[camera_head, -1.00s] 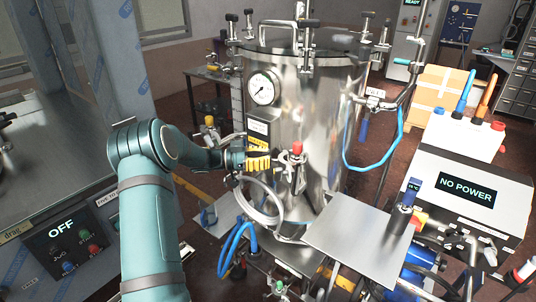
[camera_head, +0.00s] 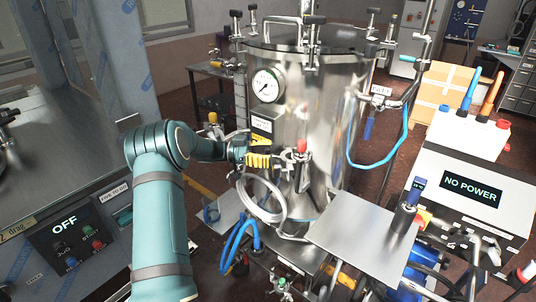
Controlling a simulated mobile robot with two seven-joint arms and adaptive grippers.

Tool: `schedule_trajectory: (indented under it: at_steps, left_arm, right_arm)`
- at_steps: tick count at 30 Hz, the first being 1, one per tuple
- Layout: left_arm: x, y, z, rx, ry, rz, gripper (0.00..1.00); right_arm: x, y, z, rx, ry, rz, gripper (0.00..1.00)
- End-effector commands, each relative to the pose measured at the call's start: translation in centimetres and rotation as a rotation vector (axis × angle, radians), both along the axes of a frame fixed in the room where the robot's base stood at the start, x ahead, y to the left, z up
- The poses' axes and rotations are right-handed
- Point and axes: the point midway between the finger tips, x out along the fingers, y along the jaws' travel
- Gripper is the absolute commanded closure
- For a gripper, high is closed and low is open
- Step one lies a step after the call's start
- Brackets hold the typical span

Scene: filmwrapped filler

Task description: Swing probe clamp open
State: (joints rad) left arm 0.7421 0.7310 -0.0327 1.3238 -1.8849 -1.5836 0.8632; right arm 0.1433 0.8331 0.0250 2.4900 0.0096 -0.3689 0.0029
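The probe clamp is probably the small metal fitting with a red knob (camera_head: 301,147) on the front of the steel vessel (camera_head: 318,105); I cannot tell whether it is open or closed. My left gripper (camera_head: 270,160), with yellow pads, is just left of this fitting, its tips close to it or touching it. The fingers overlap the metal, so whether they are open or shut on it is unclear. A grey hose loop (camera_head: 262,200) hangs below the gripper. My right gripper is not in view.
A flat metal plate (camera_head: 362,235) juts out at the vessel's lower right. A blue hose (camera_head: 378,164) hangs on the vessel's right side. A "NO POWER" console (camera_head: 472,190) stands at right, and an "OFF" panel (camera_head: 72,240) at lower left.

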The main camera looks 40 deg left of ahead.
Motion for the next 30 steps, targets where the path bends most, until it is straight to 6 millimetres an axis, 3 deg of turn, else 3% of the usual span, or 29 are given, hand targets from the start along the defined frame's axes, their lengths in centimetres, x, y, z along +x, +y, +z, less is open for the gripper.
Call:
schedule_trajectory:
  at_steps: [11, 24, 30]
  left_arm:
    - [-0.4, 0.7, 0.0, 0.000, 0.000, 0.002, 0.52]
    - [-4.9, 7.6, -0.1, 0.001, 0.001, 0.003, 0.52]
    - [-6.2, 9.6, 0.0, 0.000, 0.000, 0.001, 0.52]
  right_arm:
    - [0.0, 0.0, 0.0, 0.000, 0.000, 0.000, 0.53]
    - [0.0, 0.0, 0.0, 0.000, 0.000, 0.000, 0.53]
    - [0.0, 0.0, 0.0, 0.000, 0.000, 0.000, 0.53]
